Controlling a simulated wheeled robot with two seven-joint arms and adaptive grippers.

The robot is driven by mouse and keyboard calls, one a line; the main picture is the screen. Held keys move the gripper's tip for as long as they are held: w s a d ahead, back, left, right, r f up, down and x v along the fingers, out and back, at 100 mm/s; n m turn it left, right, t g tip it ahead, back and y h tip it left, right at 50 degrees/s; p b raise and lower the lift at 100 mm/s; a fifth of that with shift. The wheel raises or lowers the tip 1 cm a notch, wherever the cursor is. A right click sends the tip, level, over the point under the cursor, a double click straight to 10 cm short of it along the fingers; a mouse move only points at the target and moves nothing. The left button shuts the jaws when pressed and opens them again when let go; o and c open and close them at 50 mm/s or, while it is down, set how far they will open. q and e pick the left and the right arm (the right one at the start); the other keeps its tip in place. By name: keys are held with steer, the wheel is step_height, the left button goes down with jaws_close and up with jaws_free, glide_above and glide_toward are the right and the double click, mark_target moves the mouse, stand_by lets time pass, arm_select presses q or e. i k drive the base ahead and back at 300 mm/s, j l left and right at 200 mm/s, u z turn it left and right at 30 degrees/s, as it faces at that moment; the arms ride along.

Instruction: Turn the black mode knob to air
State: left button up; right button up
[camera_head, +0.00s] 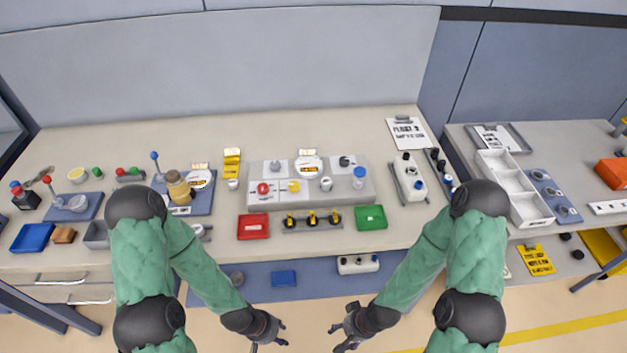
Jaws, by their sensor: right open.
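A grey-white panel box (325,199) stands in the middle of the bench. A small black knob (344,161) sits on a white plate at its back right; its lettering and pointer are too small to read. A round gauge (309,166), a red knob (263,188) and a yellow handle (293,186) share the panel. My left gripper (272,335) is open and empty, low in front of the bench. My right gripper (342,335) is open and empty beside it, also in front of the bench. Both are well away from the black knob.
A red tray (253,226), a green tray (370,217) and a rack of yellow-black parts (312,221) lie before the panel. A white box with black knobs (410,177) is to the right.

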mark_target(344, 162)
steer(key=l+u, duration=0.35)
steer(key=l, duration=0.2)
steer(key=l+u, duration=0.3)
steer(key=l, duration=0.25)
steer(key=k, duration=0.05)
